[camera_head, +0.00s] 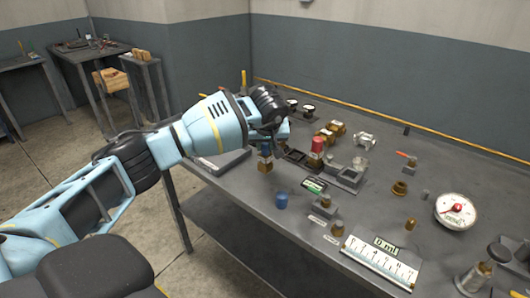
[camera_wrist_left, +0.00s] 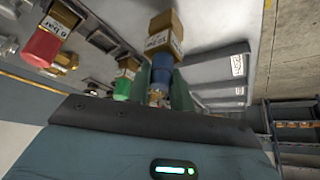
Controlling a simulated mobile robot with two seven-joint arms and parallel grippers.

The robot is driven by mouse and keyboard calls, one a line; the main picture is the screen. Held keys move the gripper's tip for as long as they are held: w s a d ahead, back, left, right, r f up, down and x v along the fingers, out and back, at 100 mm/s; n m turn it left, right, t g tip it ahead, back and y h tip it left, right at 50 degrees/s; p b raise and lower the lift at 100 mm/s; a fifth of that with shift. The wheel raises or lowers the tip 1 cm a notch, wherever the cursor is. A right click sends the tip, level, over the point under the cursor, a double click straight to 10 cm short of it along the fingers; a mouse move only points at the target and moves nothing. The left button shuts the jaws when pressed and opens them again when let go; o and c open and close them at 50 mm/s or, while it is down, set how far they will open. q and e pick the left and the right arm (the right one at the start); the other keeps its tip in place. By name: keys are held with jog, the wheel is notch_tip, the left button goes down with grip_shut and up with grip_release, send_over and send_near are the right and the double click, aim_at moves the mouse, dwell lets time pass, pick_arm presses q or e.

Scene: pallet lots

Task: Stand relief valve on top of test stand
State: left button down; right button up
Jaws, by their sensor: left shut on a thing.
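My left gripper (camera_head: 268,138) is shut on a relief valve with a brass body (camera_head: 265,164) and blue upper part, held above the table near its left edge. In the left wrist view the valve's labelled brass body (camera_wrist_left: 163,38) and blue part show between the fingers; the label's lettering is unclear. A red-topped brass valve (camera_head: 317,148) stands right of the gripper; its red top also shows in the left wrist view (camera_wrist_left: 42,47). A green-topped valve (camera_wrist_left: 124,80) is beside the held one there. A grey block (camera_head: 347,177) may be the test stand; I cannot tell. My right gripper is not in view.
A blue cylinder (camera_head: 281,201) stands on the grey table near the front edge. A white scale plate (camera_head: 380,262), a round gauge (camera_head: 456,210) and several brass fittings occupy the right side. Several more brass parts lie behind the red-topped valve.

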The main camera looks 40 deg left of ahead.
pick_arm(q)
jog(key=shift+f, duration=1.25)
jog(key=shift+f, duration=0.2)
jog(key=c, duration=1.3)
grip_release()
jog(key=shift+s, duration=0.1)
jog(key=shift+o, duration=0.2)
jog(key=shift+r, duration=0.1)
jog(key=shift+r, duration=0.25)
jog(key=v, duration=1.1)
jog(key=shift+d+r+p, duration=0.15)
jog(key=shift+r+p, duration=0.1)
jog(key=shift+p, duration=0.2)
jog(key=shift+s, duration=0.15)
